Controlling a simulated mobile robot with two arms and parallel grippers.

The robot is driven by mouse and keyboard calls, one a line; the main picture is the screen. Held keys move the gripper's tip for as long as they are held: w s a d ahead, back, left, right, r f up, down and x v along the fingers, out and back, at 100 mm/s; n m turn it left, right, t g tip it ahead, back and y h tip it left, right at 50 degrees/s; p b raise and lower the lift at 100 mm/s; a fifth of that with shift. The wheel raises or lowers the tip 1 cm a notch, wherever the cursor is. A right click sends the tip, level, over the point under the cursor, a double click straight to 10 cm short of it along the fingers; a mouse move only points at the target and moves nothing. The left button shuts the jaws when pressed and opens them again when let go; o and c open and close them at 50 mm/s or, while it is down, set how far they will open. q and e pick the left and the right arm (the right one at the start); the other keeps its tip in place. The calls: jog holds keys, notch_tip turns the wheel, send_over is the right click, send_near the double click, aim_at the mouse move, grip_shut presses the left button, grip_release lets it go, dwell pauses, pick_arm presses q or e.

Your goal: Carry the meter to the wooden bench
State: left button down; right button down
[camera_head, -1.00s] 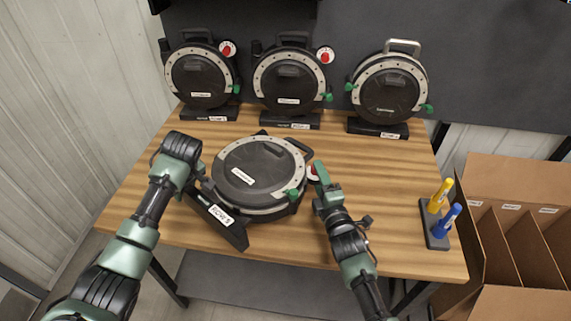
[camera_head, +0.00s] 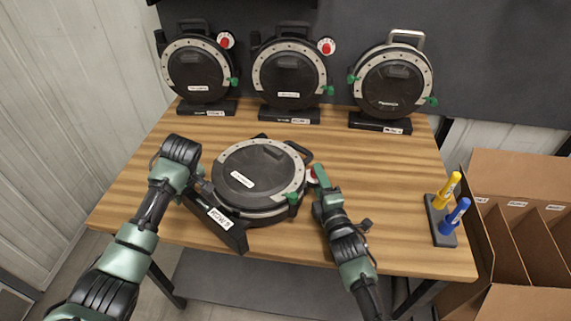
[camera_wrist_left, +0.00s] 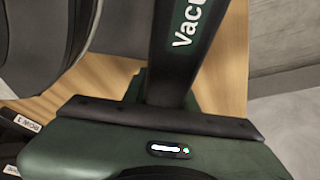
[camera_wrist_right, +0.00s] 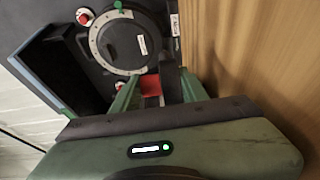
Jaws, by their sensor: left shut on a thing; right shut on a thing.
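The meter (camera_head: 250,172), a round black housing with a pale dotted rim, lies tilted back over the front of the wooden bench (camera_head: 385,215). Its black foot with a row label (camera_head: 217,219) points toward me, near the bench's front edge. I cannot tell whether it touches the bench top. My left gripper (camera_head: 197,183) is shut on its left side; the left wrist view shows a dark bar lettered "Vacu" (camera_wrist_left: 185,45) there. My right gripper (camera_head: 319,176) is shut at its right side, by a red and white part (camera_head: 311,175). The fingertips' exact hold is hidden.
Three similar meters stand upright along the back: left (camera_head: 196,72), middle (camera_head: 289,75) and right (camera_head: 392,82). A dark holder (camera_head: 441,238) with a yellow and a blue marker stands at the right edge. A divided cardboard box (camera_head: 515,185) is beyond it. The bench's right-middle is clear.

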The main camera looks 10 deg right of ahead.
pick_arm(q)
jog(key=shift+w+f, duration=0.1)
jog(key=shift+f, duration=0.15)
pick_arm(e)
jog(key=shift+f, duration=0.3)
pick_arm(q)
jog(key=c, duration=1.5)
grip_release()
jog(key=shift+f+b, duration=0.2)
jog(key=shift+b, duration=0.2)
jog(key=shift+c, duration=0.2)
pick_arm(e)
jog(key=c, duration=1.2)
grip_release()
jog(key=shift+f, duration=0.3)
pick_arm(q)
jog(key=o, duration=0.4)
jog(key=shift+r, duration=0.1)
pick_arm(e)
jog(key=o, duration=0.4)
jog(key=shift+s+r, duration=0.1)
jog(key=shift+r, duration=0.05)
pick_arm(q)
jog(key=shift+s, duration=0.2)
pick_arm(e)
jog(key=shift+o, duration=0.2)
jog(key=shift+r, duration=0.1)
pick_arm(q)
jog(key=shift+r, duration=0.1)
